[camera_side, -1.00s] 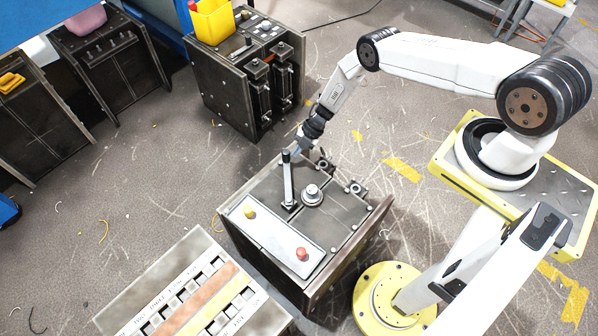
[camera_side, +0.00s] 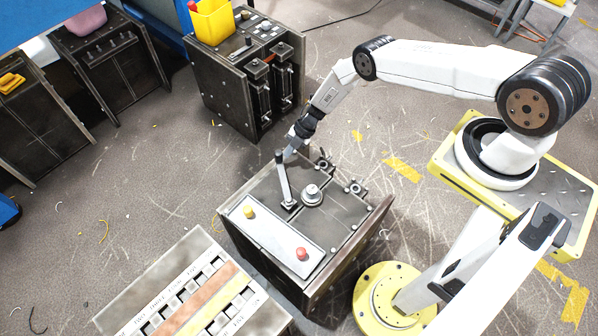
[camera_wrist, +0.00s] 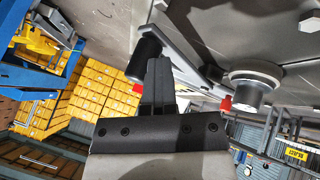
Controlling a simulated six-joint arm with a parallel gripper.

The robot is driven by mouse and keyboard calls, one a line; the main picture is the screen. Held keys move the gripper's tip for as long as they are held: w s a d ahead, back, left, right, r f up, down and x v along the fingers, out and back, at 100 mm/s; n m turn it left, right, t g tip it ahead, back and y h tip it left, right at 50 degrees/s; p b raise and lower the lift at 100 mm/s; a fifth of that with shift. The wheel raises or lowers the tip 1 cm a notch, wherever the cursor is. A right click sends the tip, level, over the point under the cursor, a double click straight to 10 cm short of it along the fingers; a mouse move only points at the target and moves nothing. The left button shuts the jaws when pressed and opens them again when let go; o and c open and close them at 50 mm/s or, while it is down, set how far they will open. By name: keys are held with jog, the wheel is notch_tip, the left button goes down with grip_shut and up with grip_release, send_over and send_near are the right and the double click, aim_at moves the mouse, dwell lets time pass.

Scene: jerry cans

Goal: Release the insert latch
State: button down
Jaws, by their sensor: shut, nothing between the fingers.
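A metal lever (camera_side: 285,184) with a black grip stands on top of a dark metal box (camera_side: 262,196), leaning slightly left in the side view. I take it to be the insert latch. My gripper (camera_side: 290,154) is shut and empty, just behind and right of the lever's grip in the side view. In the wrist view, my gripper (camera_wrist: 158,68) has its fingers together beside the lever's black grip (camera_wrist: 146,55). The fingertips overlap the grip's edge and seem to touch it, though contact is not certain.
A round metal knob (camera_side: 312,195) stands right of the lever. A white panel (camera_side: 275,238) with a yellow button (camera_side: 249,211) and a red button (camera_side: 302,253) lies in front. Another box (camera_side: 225,85) with a yellow container (camera_side: 213,20) stands behind. Floor between the boxes is open.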

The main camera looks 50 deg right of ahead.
jog(key=shift+w+a+r, duration=0.1)
jog(key=shift+w+r, duration=0.05)
jog(key=shift+w, duration=0.1)
jog(key=shift+s+d, duration=0.4)
jog(key=shift+d, duration=0.05)
jog(key=s+d, duration=0.2)
jog(key=shift+s+d, duration=0.15)
jog(key=shift+d, duration=0.15)
jog(key=w+v, duration=0.1)
jog(key=v, duration=0.8)
jog(key=shift+d+r, duration=0.25)
